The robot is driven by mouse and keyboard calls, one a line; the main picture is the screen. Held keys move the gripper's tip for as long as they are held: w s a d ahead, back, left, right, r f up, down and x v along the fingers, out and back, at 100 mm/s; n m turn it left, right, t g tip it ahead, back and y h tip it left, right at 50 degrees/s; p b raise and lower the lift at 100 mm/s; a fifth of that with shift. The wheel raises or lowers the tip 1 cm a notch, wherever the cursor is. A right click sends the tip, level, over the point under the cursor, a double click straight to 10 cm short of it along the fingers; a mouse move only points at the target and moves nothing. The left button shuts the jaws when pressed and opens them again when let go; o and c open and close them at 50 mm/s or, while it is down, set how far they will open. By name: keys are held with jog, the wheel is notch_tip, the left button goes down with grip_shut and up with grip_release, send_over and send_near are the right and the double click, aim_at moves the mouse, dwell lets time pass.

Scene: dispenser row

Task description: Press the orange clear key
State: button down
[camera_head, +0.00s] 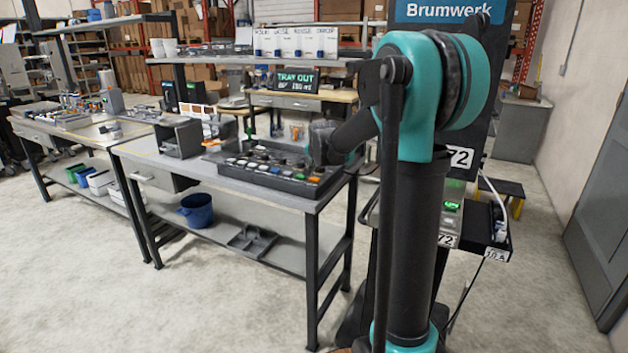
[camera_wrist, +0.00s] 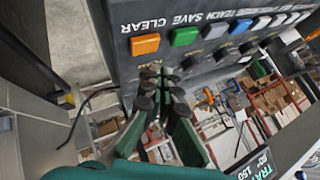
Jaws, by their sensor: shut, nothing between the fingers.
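The orange clear key (camera_wrist: 145,44) is a raised block on a dark key panel (camera_wrist: 215,60). The word CLEAR is printed beside it in the wrist view. In the head view the orange key (camera_head: 315,180) is small, at the right end of the panel (camera_head: 262,178) on the bench. My gripper (camera_wrist: 160,76) is shut and empty. Its fingertips show just below the orange key in the wrist view, and I see no contact with it. In the head view my gripper is largely hidden behind my own arm and wrist.
A dark sign reading TRAY OUT (camera_head: 297,80) stands behind the bench. A grey box-shaped device (camera_head: 180,138) stands left of the panel.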

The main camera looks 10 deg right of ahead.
aim_at(314, 179)
jog(key=shift+f, duration=0.6)
dwell(1.1)
jog(key=shift+f, duration=0.4)
jog(key=shift+f, duration=0.45)
dwell(0.6)
jog(key=shift+r, duration=0.9)
jog(key=shift+r, duration=0.1)
jog(key=shift+r, duration=2.4)
